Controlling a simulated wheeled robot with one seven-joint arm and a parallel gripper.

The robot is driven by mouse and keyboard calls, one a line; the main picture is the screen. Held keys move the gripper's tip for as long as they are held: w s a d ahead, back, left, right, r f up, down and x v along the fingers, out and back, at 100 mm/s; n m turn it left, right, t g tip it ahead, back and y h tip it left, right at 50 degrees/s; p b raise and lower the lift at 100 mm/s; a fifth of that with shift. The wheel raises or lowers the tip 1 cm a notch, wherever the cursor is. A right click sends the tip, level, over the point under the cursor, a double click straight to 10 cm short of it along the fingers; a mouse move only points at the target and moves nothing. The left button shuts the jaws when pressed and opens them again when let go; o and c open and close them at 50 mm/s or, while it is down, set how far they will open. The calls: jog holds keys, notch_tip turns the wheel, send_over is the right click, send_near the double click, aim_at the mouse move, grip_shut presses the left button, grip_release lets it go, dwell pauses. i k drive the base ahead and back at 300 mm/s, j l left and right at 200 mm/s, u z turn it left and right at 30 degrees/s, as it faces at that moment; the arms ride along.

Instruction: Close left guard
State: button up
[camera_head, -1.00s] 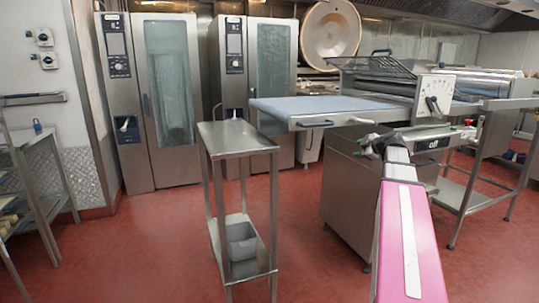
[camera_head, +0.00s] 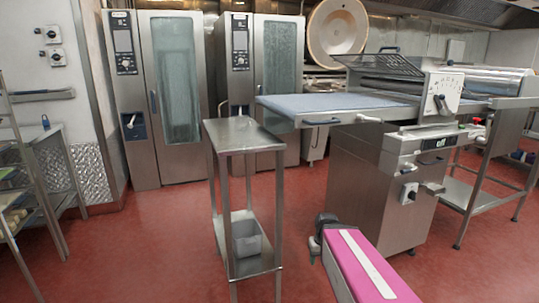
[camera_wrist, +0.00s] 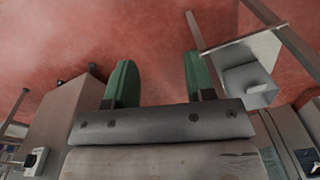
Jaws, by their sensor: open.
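The sheeter machine (camera_head: 385,185) stands right of centre in the head view. Its left guard (camera_head: 378,65) is a dark wire grid above the inner end of the blue-grey belt table (camera_head: 330,104). The guard looks tilted, with its left edge raised clear of the belt. My gripper shows in the wrist view with two green fingers (camera_wrist: 155,85) spread apart and nothing between them but red floor. In the head view my arm is low in front of the machine, well below and apart from the guard; the fingers are not clear there.
A narrow steel stand (camera_head: 240,136) with a grey bin (camera_head: 246,238) on its lower shelf is left of my arm. Two tall ovens (camera_head: 180,85) line the back wall. A rack (camera_head: 15,190) stands at far left. Red floor is free in front.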

aim_at(399, 48)
jog(key=z, duration=0.65)
jog(key=i+l+z, duration=0.1)
jog(key=z, duration=0.4)
jog(key=i+l+z, duration=0.15)
jog(key=z, duration=0.3)
jog(key=i+z, duration=0.2)
jog(key=z, duration=0.3)
jog(key=i, duration=1.75)
jog(key=i+l, duration=0.15)
jog(key=i, duration=1.6)
jog(key=i+u, duration=0.1)
jog(key=u, duration=0.7)
jog(key=i+l+u, duration=0.1)
jog(key=u, duration=0.3)
jog(key=i+u, duration=0.15)
jog(key=u, duration=2.15)
jog(key=k+l+u, duration=0.15)
jog(key=u, duration=0.3)
jog(key=k, duration=0.1)
